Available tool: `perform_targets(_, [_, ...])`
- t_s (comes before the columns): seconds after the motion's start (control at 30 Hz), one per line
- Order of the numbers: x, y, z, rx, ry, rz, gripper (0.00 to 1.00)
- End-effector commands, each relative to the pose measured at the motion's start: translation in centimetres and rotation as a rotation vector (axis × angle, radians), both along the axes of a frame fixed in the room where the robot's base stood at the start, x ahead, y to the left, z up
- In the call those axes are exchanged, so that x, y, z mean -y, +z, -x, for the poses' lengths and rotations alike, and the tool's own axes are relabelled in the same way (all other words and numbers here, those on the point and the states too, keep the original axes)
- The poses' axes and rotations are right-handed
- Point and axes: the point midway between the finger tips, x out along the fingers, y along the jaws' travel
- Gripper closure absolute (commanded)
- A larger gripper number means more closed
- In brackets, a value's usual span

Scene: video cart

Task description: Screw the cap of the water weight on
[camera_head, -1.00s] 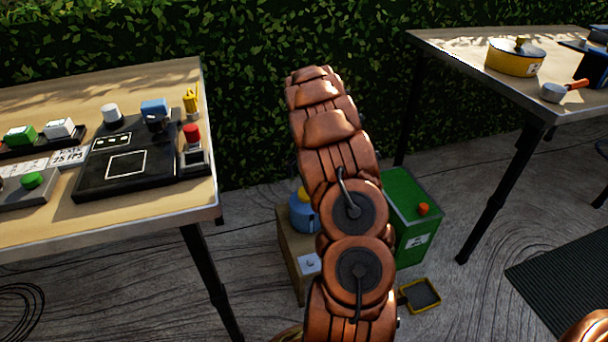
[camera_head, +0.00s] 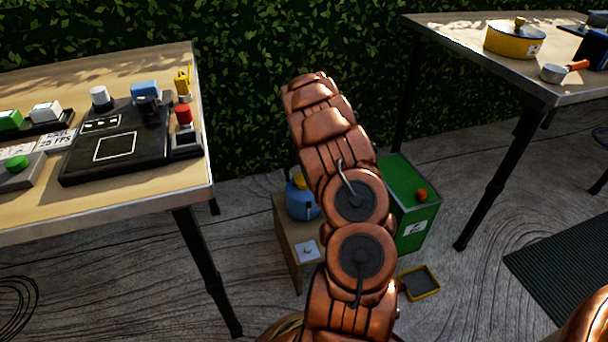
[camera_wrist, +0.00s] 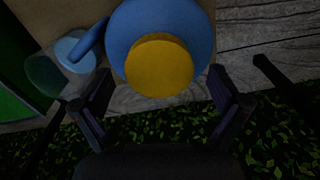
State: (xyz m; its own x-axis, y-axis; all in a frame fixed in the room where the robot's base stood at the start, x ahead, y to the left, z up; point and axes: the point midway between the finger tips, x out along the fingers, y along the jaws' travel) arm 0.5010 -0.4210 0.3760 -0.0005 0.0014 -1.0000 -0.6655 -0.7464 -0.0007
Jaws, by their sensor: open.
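The water weight (camera_head: 302,204) is a rounded blue container with a yellow cap (camera_head: 297,181). It stands on a small wooden box between the two tables, partly hidden behind my arm in the head view. In the wrist view the blue body (camera_wrist: 165,18) fills the upper middle, and the round yellow cap (camera_wrist: 159,66) shows on it. Whether the cap is tight or loose cannot be told. My gripper (camera_wrist: 160,108) is open and empty in the wrist view, its fingers apart on either side below the cap. In the head view my gripper is hidden by my arm.
The wooden box (camera_head: 288,252) stands beside a green box (camera_head: 420,207) with an orange knob. A yellow-rimmed tray (camera_head: 419,282) lies on the floor. The left table (camera_head: 110,208) holds a control panel; the right table (camera_head: 455,45) holds a yellow pot (camera_head: 515,40). A hedge is behind.

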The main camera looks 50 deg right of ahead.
Motion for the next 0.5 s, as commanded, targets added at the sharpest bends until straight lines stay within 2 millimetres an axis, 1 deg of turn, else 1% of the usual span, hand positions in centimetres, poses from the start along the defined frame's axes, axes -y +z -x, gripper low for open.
perform_targets(0.07, [0.01, 0.04, 0.0, 0.0, 0.0, 0.0, 0.02])
perform_targets(0.5, [0.03, 0.06, 0.0, 0.001, 0.0, 0.001, 0.48])
